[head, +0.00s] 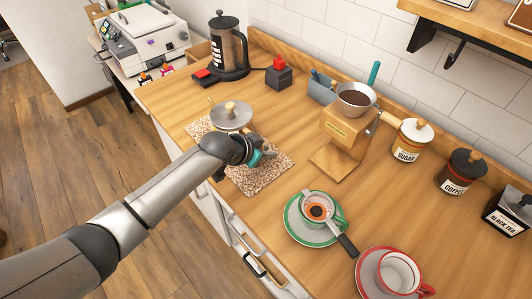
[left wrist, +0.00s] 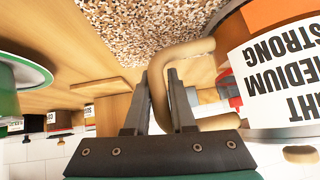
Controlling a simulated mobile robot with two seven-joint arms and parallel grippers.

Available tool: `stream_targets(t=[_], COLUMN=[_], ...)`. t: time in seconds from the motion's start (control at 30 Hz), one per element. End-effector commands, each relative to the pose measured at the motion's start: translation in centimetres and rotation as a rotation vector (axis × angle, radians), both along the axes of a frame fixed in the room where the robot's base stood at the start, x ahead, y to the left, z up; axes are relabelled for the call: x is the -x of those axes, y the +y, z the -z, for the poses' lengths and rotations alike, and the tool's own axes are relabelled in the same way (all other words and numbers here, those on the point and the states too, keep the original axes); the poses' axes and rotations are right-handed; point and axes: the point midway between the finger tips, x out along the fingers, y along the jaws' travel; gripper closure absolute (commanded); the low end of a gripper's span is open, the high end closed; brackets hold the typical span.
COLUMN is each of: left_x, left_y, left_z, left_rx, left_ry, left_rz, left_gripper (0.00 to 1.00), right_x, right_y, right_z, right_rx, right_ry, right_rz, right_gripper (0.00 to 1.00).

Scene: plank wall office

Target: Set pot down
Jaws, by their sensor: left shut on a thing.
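The pot (head: 232,115) has a round steel lid with a wooden knob and shows over the speckled mat (head: 268,174) in the head view. In the left wrist view its side (left wrist: 275,70) carries a white label with strength words and an orange band. Its tan handle (left wrist: 190,49) passes between my left fingers. My left gripper (head: 256,157) is shut on this handle; it also shows in the left wrist view (left wrist: 156,92). My forearm and hand hide much of the pot, and I cannot tell whether its base touches the mat. My right gripper is not in view.
A black kettle (head: 228,48) stands behind the mat. A green cup (head: 321,208) and a red cup (head: 398,272) sit on saucers in front. Jars line the wall. The counter (head: 292,122) between mat and grinder is clear.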

Motion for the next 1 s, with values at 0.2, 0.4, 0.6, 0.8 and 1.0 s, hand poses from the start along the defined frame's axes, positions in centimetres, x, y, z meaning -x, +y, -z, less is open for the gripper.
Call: stream_targets(t=[0.2,0.4,0.6,0.8,1.0], left_x=[-0.31,-0.31,-0.06,-0.05,-0.06], left_y=[-0.08,-0.07,-0.01,-0.01,-0.01], left_z=[0.05,0.21,0.72,0.71,0.6], left_rx=[0.002,0.002,0.001,0.001,0.002], left_ry=[-0.015,-0.014,-0.002,-0.002,-0.003], left_rz=[0.003,0.002,0.0,0.0,0.0], left_gripper=[1.0,1.0,0.63,0.47,0.47], right_x=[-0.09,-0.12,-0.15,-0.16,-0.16], right_y=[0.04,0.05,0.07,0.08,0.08], right_z=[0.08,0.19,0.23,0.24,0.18], right_rx=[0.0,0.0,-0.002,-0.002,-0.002], right_ry=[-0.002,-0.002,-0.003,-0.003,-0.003], right_rz=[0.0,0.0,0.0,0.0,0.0], right_gripper=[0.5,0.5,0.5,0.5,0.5])
